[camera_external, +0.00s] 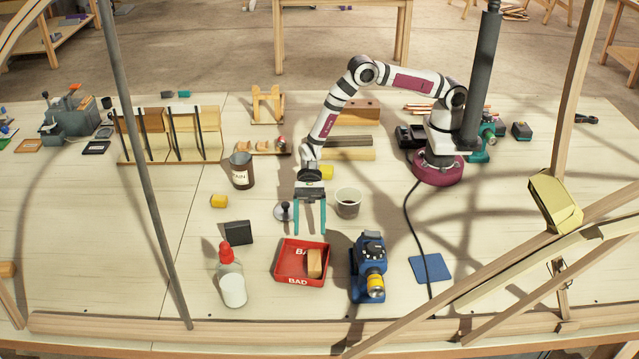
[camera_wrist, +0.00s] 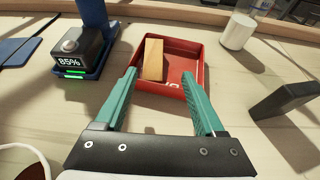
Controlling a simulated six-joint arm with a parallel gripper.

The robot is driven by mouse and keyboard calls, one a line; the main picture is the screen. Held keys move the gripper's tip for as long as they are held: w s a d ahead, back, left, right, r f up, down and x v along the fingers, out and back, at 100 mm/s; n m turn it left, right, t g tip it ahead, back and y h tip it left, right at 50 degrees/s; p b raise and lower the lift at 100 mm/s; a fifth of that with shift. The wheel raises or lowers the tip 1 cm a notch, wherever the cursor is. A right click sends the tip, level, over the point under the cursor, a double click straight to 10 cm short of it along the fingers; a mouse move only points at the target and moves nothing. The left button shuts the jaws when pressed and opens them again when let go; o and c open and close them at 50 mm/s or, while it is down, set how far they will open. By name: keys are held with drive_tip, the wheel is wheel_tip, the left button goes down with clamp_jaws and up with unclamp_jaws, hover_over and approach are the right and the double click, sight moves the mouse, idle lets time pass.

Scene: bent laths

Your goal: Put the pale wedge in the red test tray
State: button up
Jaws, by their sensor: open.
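The red test tray (camera_external: 287,277), marked BAD, sits near the front middle of the bench. A pale wooden piece (camera_external: 314,263), which I take for the wedge, is inside it on the right side in the external view. In the wrist view the pale piece (camera_wrist: 153,60) is at the left of the tray (camera_wrist: 190,72), apart from my fingers. My gripper (camera_external: 310,230) is open and empty, its teal fingers pointing down just behind the tray. In the wrist view my gripper (camera_wrist: 159,78) shows nothing between its fingertips.
A blue device (camera_external: 368,268) stands right of the tray, and a red-capped white bottle (camera_external: 231,277) left. A black block (camera_external: 238,233) and a cup of dark liquid (camera_external: 348,203) are close by. A blue mat (camera_external: 430,268) lies right. Bench left of the bottle is largely clear.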

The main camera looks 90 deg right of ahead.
drive_tip(key=v, duration=0.3)
drive_tip(key=shift+d+r, duration=0.2)
drive_tip(key=shift+d, duration=0.15)
drive_tip(key=s+d+r+n+g+h, duration=0.1)
drive_tip(key=s+d+r+n+h, duration=0.15)
drive_tip(key=s+d+r, duration=0.35)
drive_tip(key=s+d+r+n+g+h, duration=0.1)
drive_tip(key=s+r+n, duration=0.3)
drive_tip(key=r, duration=0.4)
drive_tip(key=s+d+r+n+t+h, duration=0.1)
drive_tip(key=s+d+r+n+h, duration=0.2)
drive_tip(key=s+d, duration=1.4)
drive_tip(key=s+n+h, duration=0.2)
drive_tip(key=n+h, duration=0.1)
drive_tip(key=h, duration=0.2)
drive_tip(key=shift+d+t, duration=0.15)
drive_tip(key=shift+t, duration=0.25)
